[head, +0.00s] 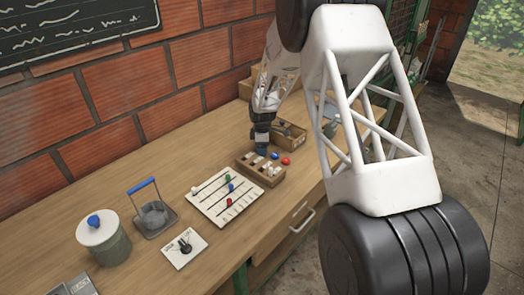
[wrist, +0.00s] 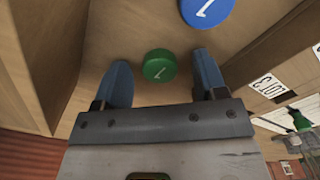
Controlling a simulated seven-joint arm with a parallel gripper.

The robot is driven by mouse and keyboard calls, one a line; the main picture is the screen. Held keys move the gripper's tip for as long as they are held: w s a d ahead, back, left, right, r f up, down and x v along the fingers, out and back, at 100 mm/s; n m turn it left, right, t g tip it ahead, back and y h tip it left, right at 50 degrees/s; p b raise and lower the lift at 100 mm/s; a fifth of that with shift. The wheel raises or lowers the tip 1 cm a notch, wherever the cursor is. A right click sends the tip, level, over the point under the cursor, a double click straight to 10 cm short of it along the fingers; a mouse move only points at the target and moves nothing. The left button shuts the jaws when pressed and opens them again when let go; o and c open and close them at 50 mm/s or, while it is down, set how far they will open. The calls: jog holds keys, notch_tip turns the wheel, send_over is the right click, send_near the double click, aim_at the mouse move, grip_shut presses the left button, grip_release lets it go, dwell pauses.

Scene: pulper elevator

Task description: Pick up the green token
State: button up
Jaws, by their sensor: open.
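The green token (wrist: 160,65), a round disc marked "1", lies on the wooden surface in the wrist view. My gripper (wrist: 161,60) is open, with one blue finger on either side of the token in the picture and a visible gap to each. I cannot tell how high the fingertips are above the surface. A blue token (wrist: 207,10) lies just beyond it. In the head view my gripper (head: 262,151) points down beside the compartment tray, and the green token is not visible there. The blue token (head: 275,155) and a red token (head: 286,161) show to its right.
A wooden compartment tray (head: 266,181) stands close in front of my gripper. A wooden box (head: 298,146) is behind the tokens. A white slider board (head: 216,212), a switch plate (head: 183,259) and a lidded pot (head: 107,249) lie left. The brick wall (head: 130,95) bounds the bench.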

jog(key=shift+c, duration=0.4)
jog(key=c, duration=0.9)
jog(key=shift+r, duration=0.15)
jog(key=shift+r, duration=4.85)
